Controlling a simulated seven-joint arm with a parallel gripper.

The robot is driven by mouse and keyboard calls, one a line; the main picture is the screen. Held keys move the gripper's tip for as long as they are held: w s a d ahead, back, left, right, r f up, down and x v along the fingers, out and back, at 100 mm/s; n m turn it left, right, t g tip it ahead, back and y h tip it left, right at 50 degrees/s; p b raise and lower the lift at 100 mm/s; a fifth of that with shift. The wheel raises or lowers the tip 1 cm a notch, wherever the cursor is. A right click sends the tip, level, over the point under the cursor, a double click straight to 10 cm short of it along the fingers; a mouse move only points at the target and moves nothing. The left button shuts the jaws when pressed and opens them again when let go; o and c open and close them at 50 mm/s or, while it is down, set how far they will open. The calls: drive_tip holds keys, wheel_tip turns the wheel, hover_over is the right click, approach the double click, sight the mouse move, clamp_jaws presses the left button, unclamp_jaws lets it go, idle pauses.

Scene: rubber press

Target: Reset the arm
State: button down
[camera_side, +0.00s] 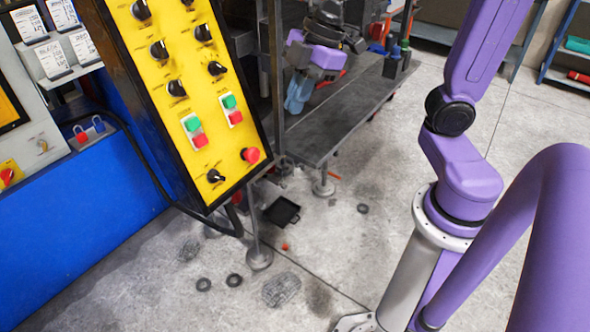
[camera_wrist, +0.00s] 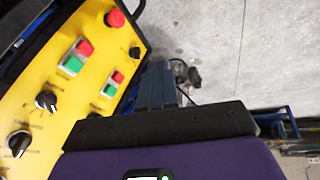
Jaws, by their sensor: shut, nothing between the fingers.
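My gripper (camera_side: 294,104) is near the top middle of the side view, with blue fingers pointing down below the purple wrist. It hangs in front of the grey metal bench (camera_side: 345,118), behind and right of the yellow control panel (camera_side: 190,90). In the wrist view the blue fingers (camera_wrist: 157,80) show just past the dark edge of the wrist. The fingers are shut and nothing shows between them. The yellow panel (camera_wrist: 60,90) fills the left of the wrist view, with knobs, green and red buttons and a red mushroom button (camera_wrist: 115,18).
A blue cabinet (camera_side: 80,220) stands left of the panel. A dark tray (camera_side: 282,212), several black rings and some dark stains lie on the concrete floor (camera_side: 340,250). Shelves (camera_side: 567,65) stand at the top right. Dark upright posts rise beside the gripper.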

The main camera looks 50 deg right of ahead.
drive_tip(key=s+d+f+m+g+h, duration=0.1)
drive_tip(key=s+f, duration=0.2)
drive_tip(key=s, duration=0.4)
drive_tip(key=s+d+f+m+g+h, duration=0.1)
drive_tip(key=s+f, duration=0.3)
drive_tip(key=s, duration=0.4)
drive_tip(key=shift+s+d+f+m+h, duration=0.2)
drive_tip(key=shift+d+f+m+h, duration=0.1)
drive_tip(key=shift+m+h, duration=0.2)
idle(6.0)
